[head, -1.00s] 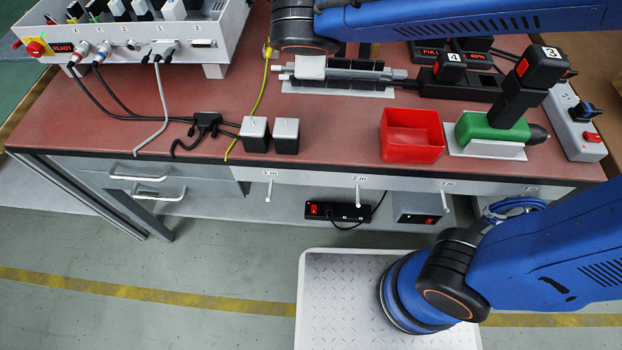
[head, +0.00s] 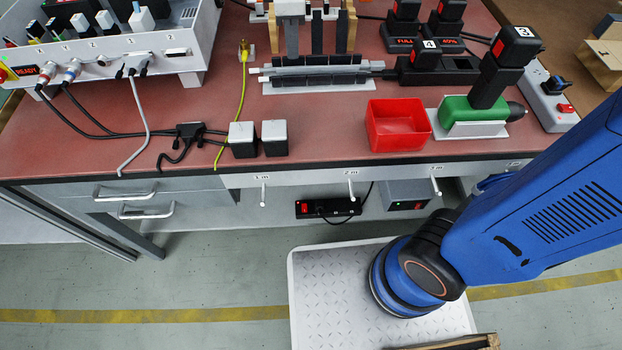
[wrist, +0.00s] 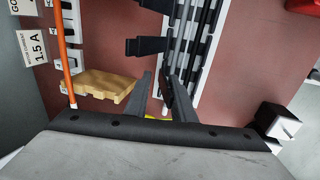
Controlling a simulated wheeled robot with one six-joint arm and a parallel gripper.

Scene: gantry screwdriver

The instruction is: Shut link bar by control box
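The link switch (head: 320,76) is a pale base with long grey bars, on the bench right of the control box (head: 120,52). Two dark link bars, the middle one (head: 317,32) and the right one (head: 340,32), stand up from it. In the wrist view they stick out left of the base as dark tabs (wrist: 150,47). My gripper (wrist: 160,80) has its two grey fingers apart, at the control-box end of the switch. A dark piece, seemingly the link bar by the control box, shows between them; contact cannot be told. In the head view a grey finger seems to cover that bar.
A red bin (head: 398,125) and a green screwdriver (head: 462,112) are to the right. A wooden piece (wrist: 95,85) and an orange rod (wrist: 64,50) are near my fingers.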

